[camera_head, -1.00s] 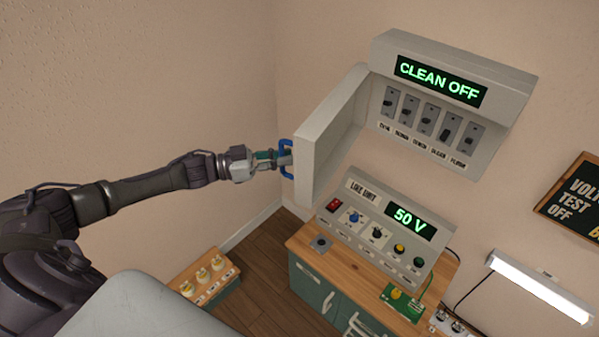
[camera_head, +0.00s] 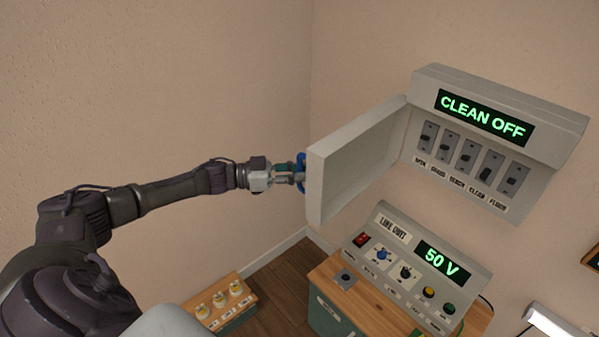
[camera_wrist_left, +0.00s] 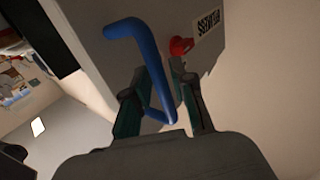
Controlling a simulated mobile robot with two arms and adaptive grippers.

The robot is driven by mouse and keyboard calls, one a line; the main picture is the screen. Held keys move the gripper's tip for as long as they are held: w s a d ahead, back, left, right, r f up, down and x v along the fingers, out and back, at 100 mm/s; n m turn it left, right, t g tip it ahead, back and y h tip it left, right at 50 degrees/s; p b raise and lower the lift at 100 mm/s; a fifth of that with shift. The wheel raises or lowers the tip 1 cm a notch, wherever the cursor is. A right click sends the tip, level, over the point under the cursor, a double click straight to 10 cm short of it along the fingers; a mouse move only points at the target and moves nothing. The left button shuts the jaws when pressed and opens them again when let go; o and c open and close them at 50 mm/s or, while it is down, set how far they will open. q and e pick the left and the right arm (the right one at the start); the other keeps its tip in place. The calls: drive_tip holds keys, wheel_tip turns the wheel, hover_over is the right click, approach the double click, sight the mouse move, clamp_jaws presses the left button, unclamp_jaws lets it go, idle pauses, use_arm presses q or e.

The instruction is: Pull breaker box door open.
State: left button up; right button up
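The breaker box (camera_head: 570,112) is on the wall at the right of the head view, with a "CLEAN OFF" display and a row of switches. Its grey door (camera_head: 352,160) stands wide open to the left, and the switches are exposed. A blue handle (camera_head: 301,172) is on the door's outer face. My left gripper (camera_head: 297,177) is at this handle. In the left wrist view the blue handle (camera_wrist_left: 136,37) passes between the two fingers (camera_wrist_left: 160,84), which are closed in around it. My right gripper is not in view.
A line unit (camera_head: 398,231) showing "50 V" stands on a wooden-topped cabinet (camera_head: 330,284) below the box. A small wooden block with several pale knobs (camera_head: 222,300) is at lower left. A red knob (camera_wrist_left: 181,45) and label are beside the handle in the left wrist view.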

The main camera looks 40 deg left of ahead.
use_arm(q)
drive_tip(key=shift+o, duration=0.5)
drive_tip(key=v, duration=1.2)
drive_tip(key=shift+w, duration=0.1)
wheel_tip(320, 180, down, 21)
drive_tip(key=n+t+y, duration=0.3)
drive_tip(key=n+y, duration=0.2)
drive_tip(key=y, duration=0.3)
drive_tip(key=s+d+f+n+g+y, duration=0.15)
drive_tip(key=s+f, duration=0.25)
drive_tip(key=f, duration=0.4)
drive_tip(key=s+f+g+y, duration=0.2)
drive_tip(key=s+f+y, duration=0.1)
drive_tip(key=f, duration=0.6)
drive_tip(key=s+d+f+n+g+y, duration=0.1)
drive_tip(key=s+d+f+g, duration=0.45)
drive_tip(key=s+f, duration=0.75)
drive_tip(key=s+d+f+g, duration=0.2)
drive_tip(key=s+d+f, duration=0.1)
drive_tip(key=s+d, duration=0.4)
drive_tip(key=s+d+f+g, duration=0.2)
drive_tip(key=s+d, duration=0.6)
drive_tip(key=s, duration=0.6)
drive_tip(key=shift+f+g, duration=0.4)
drive_tip(key=shift+f, duration=0.5)
